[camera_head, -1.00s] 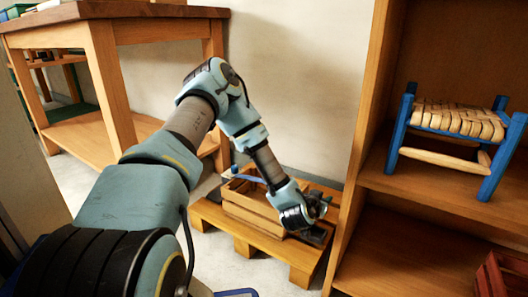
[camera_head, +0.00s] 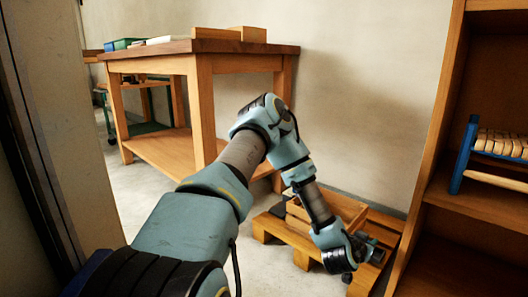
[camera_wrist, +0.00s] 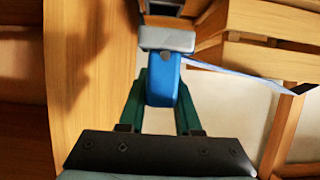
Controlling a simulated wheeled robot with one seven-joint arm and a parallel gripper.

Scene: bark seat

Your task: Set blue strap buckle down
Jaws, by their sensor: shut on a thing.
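The blue buckle (camera_wrist: 163,82) is between the dark green fingers of my gripper (camera_wrist: 162,88) in the wrist view. My gripper is shut on it. A grey piece (camera_wrist: 167,38) sits at the buckle's far end. A thin pale-blue strap (camera_wrist: 240,74) runs from the buckle to the right, past the wooden crate (camera_wrist: 265,55). In the head view my gripper (camera_head: 352,256) is low, by the front edge of the pallet (camera_head: 278,229). The buckle cannot be made out there. Whether the buckle touches anything below is unclear.
The crate (camera_head: 346,205) stands on the pallet behind my gripper. A wooden shelf unit (camera_head: 440,140) with a blue-legged woven stool (camera_head: 462,155) stands close on the right. A workbench (camera_head: 205,62) stands back left. Bare floor (camera_head: 262,268) lies in front of the pallet.

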